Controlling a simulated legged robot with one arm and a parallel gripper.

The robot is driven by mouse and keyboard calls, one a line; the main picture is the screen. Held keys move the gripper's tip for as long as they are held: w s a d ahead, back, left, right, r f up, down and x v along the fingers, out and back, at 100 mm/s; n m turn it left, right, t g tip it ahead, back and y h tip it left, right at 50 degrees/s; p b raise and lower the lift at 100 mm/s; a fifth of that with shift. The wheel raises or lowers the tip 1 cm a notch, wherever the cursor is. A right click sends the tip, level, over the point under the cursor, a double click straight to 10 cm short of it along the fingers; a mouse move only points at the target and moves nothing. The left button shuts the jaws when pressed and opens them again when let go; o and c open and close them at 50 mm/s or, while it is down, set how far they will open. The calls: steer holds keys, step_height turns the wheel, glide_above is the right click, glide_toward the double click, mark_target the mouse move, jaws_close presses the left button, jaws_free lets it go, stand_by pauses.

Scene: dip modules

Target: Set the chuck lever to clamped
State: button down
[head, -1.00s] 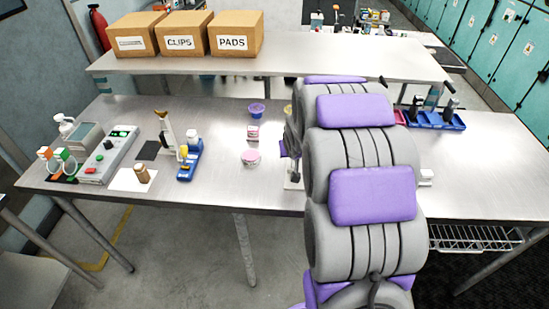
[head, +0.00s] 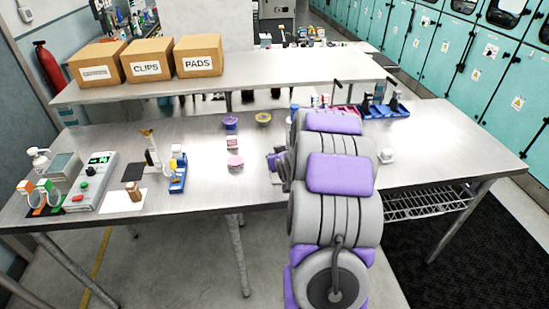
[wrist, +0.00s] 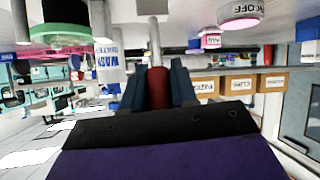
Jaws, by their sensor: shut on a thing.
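In the wrist view my gripper (wrist: 156,72) has its two dark fingers closed on either side of a dark red cylindrical grip (wrist: 158,92). A pale metal rod (wrist: 154,35) stands in line with this grip, beyond the fingertips. The red grip looks like the chuck lever's handle, but its base and its clamped or unclamped marking cannot be made out. In the head view my arm covers most of this part of the bench. Only a small purple part of my gripper (head: 275,160) shows left of the arm, and the lever is hidden there.
The steel bench (head: 420,165) carries a pink-lidded pot (head: 235,161), a purple pot (head: 230,121), a yellow pot (head: 263,118) and a blue stand (head: 178,175). A blue rack (head: 385,108) stands at the back right. The bench's right end is mostly clear.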

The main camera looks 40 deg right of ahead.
steer(key=c, duration=1)
jaws_free()
steer(key=shift+w+f, duration=0.1)
steer(key=shift+f, duration=0.1)
steer(key=shift+o, duration=0.2)
steer(key=shift+r, duration=0.1)
steer(key=b+v, duration=0.3)
steer(key=v, duration=1.4)
steer(key=shift+b, duration=0.35)
